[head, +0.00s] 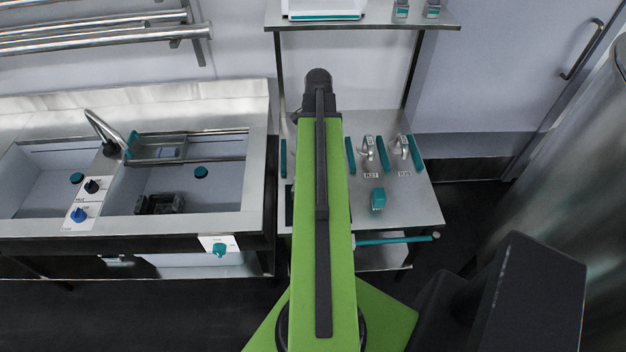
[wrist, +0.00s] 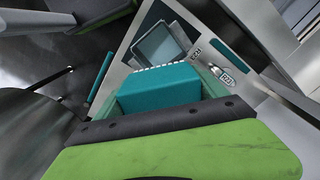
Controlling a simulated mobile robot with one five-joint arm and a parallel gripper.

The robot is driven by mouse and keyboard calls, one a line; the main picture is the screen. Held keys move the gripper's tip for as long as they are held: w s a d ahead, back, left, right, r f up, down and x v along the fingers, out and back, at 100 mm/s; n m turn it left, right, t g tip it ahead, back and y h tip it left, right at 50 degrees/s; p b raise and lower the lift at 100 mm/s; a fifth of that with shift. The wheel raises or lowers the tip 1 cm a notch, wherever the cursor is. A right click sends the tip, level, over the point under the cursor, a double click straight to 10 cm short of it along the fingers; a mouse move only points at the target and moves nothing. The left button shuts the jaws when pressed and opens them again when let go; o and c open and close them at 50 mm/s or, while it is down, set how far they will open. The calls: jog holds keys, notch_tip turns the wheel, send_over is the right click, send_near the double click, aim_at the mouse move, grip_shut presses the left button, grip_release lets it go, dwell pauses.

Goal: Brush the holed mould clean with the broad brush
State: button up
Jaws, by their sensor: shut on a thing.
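My gripper (wrist: 162,100) is shut on a broad teal block with a row of white bristles along its far edge, which looks like the broad brush (wrist: 158,86). It is held above the steel worktable. In the head view my green arm hides the gripper and the brush. A dark, open, box-like thing (head: 160,204) lies in the right sink basin; it may be the holed mould, but its holes are too small to tell. A dark square tray or recess (wrist: 158,46) lies on the worktable beyond the brush, and I cannot tell what it is.
The steel worktable (head: 415,205) bears a small teal block (head: 378,199), metal fittings (head: 368,148) with labels, and upright teal strips (head: 350,156). The double sink (head: 250,200) stands left with a tap (head: 104,130) and a rack (head: 160,148). A shelf (head: 385,22) hangs above.

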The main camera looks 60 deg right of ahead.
jog(key=shift+s, duration=0.2)
jog(key=shift+n, duration=0.4)
notch_tip(320, 180, down, 26)
jog(key=b, duration=2.6)
jog(key=shift+f, duration=0.25)
jog(key=shift+f+b, duration=1)
jog(key=shift+b, duration=0.2)
jog(key=shift+r, duration=0.1)
